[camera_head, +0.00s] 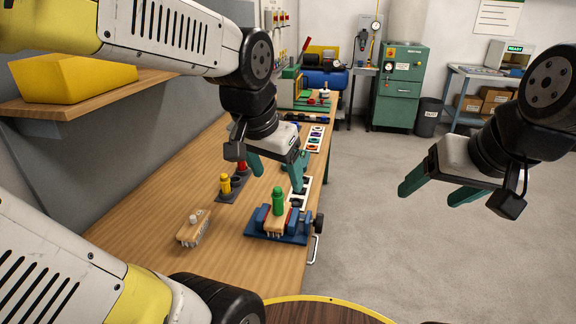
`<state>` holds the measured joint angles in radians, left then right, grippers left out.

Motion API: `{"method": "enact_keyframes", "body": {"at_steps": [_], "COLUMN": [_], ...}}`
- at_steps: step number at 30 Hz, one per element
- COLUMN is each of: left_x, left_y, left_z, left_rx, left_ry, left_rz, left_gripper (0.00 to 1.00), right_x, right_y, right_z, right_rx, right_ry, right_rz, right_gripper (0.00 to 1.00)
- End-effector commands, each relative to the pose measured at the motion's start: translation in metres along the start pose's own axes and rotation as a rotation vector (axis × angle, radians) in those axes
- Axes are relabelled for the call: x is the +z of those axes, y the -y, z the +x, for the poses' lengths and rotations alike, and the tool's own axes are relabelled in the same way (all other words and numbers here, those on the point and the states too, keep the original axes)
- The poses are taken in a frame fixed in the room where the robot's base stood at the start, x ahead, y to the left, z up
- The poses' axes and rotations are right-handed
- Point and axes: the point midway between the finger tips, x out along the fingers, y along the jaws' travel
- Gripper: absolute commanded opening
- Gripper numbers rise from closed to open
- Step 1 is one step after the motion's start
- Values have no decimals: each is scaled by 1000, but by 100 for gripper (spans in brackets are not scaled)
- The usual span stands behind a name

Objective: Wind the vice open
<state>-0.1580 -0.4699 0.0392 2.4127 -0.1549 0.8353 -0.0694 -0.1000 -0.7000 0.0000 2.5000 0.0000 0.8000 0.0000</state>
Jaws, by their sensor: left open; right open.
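The blue vice (259,229) is on the front right part of the wooden bench, near its edge. A dark round knob (319,223) sits at its right end. Between its jaws is a wooden brush block (276,222) with a green bottle-shaped piece (278,199) standing on top. My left gripper (277,174) is open and empty, pointing down above and behind the vice, apart from it. My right gripper (427,196) is open and empty over the floor, well to the right of the vice. Whether the jaws touch the block is too small to tell.
A second wooden brush (190,231) lies on the bench (165,195) left of the vice. A dark holder with yellow (225,185) and red pieces stands behind. A yellow block (90,80) rests on the wall shelf.

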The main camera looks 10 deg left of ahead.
Motion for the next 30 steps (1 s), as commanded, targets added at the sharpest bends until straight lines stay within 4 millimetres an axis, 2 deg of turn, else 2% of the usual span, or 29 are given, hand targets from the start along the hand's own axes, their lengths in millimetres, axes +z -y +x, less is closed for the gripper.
{"method": "enact_keyframes", "body": {"at_steps": [6,11,17,21,30], "left_x": [-2,-18,-51,-70,-94], "left_y": [0,0,-2,-8,-26], "left_z": [2,16,59,97,186], "left_rx": [-1,0,37,96,278], "left_ry": [6,61,187,265,370], "left_rz": [12,133,435,652,1063], "left_gripper": [73,73,73,73,73], "right_x": [0,0,0,0,0], "right_y": [0,0,0,0,0], "right_z": [0,0,0,0,0], "right_rx": [0,0,0,0,0], "right_ry": [0,0,0,0,0], "right_rz": [0,0,0,0,0], "right_gripper": [73,73,73,73,73]}}
